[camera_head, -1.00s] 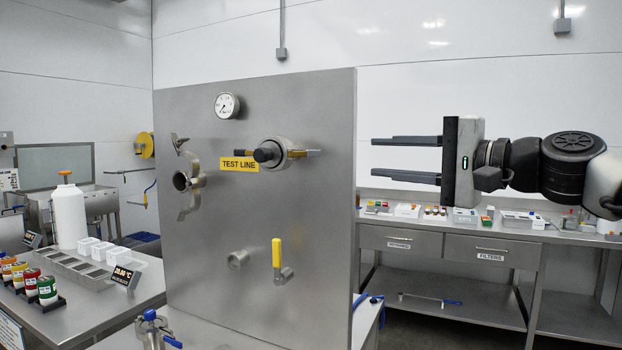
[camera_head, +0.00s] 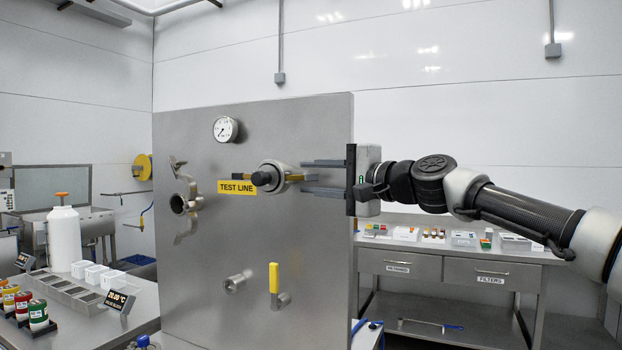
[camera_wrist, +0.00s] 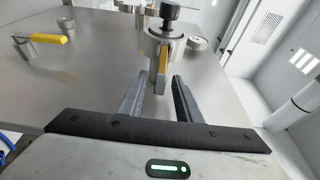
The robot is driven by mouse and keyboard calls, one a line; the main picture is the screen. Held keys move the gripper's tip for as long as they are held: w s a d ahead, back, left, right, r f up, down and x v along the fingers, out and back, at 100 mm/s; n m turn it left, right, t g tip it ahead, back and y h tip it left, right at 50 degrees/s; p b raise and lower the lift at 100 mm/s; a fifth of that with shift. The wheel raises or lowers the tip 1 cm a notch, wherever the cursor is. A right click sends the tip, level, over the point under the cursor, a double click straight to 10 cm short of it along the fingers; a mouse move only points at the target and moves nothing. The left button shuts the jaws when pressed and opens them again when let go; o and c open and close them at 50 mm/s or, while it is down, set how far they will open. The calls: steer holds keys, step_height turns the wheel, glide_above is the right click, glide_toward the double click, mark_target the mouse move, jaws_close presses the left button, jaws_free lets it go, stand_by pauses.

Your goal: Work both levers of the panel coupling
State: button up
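The panel coupling (camera_head: 279,177) is a round metal fitting with a black knob in front, right of the yellow TEST LINE label. Its two levers lie roughly level along the panel: the left lever (camera_head: 242,176) points left, and the right lever (camera_head: 296,178) points right toward my gripper. My gripper (camera_head: 304,178) is open, with its fingertips at the right lever. In the wrist view, the grey end of the right lever (camera_wrist: 160,84) lies between the two open fingertips with gaps at both sides. The left lever is mostly hidden behind the coupling there.
The steel panel (camera_head: 200,255) carries a pressure gauge (camera_head: 225,129), an open clamp fitting (camera_head: 184,203) and a yellow-handled valve (camera_head: 274,278). A bench with drawers (camera_head: 450,265) stands at the right behind my arm. A side table (camera_head: 120,330) with bottles is at the left.

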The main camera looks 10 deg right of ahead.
steer(key=shift+w+a, duration=0.25)
steer(key=shift+w, duration=0.05)
steer(key=shift+c, duration=0.4)
jaws_close()
